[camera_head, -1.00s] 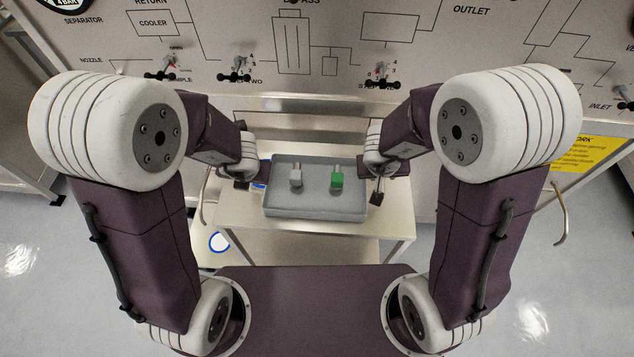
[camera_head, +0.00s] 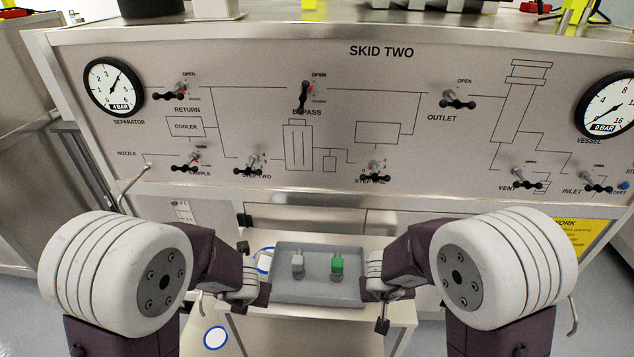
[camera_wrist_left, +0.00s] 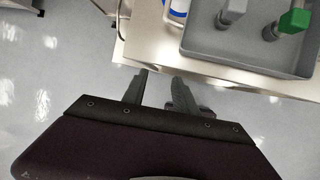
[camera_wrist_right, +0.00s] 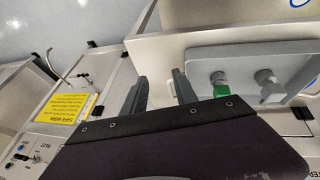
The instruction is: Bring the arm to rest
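My left gripper (camera_head: 241,306) hangs at the left side of the grey tray; its fingers (camera_wrist_left: 158,90) stand apart with nothing between them in the left wrist view. My right gripper (camera_head: 383,322) is at the right side of the tray; its fingers (camera_wrist_right: 160,90) are also apart and empty in the right wrist view. Both arms are bent, with the forearms reaching inward on either side of the tray. Neither gripper holds anything.
The grey tray (camera_head: 318,294) on a small cart (camera_head: 395,313) holds a grey-topped piece (camera_head: 297,262) and a green-topped piece (camera_head: 337,265). Behind stands the SKID TWO panel (camera_head: 385,80) with valve handles and two gauges (camera_head: 113,87). A yellow sign (camera_head: 573,235) is at right.

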